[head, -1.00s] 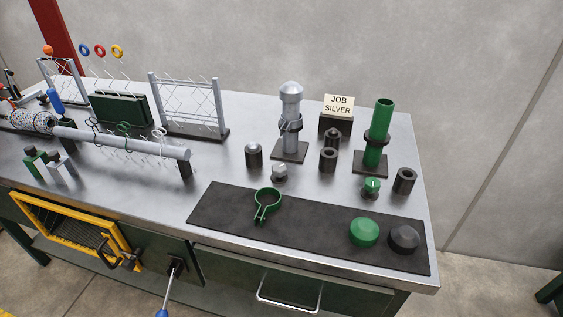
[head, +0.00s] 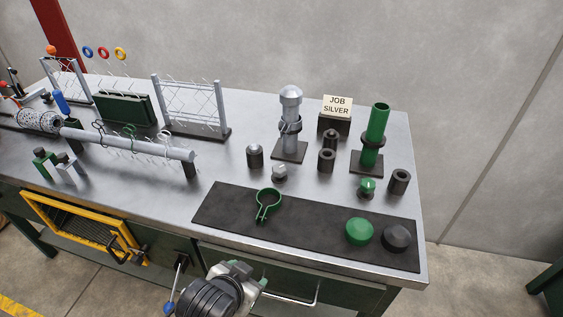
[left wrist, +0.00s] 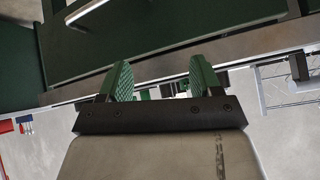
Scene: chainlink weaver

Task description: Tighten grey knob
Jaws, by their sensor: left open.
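My left gripper (head: 248,270) is in front of the bench, near the drawer front, well apart from the knob. In the left wrist view its two green-padded fingers (left wrist: 161,80) are apart with nothing between them. The knob cannot be made out in that view. My right gripper is not in view.
A dark mat (head: 310,225) along the front edge holds a green ring clamp (head: 268,202), a green cap (head: 359,231) and a dark cap (head: 396,237). Dark cylinders (head: 255,156) flank the knob. A drawer handle (head: 303,295) juts out near my gripper.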

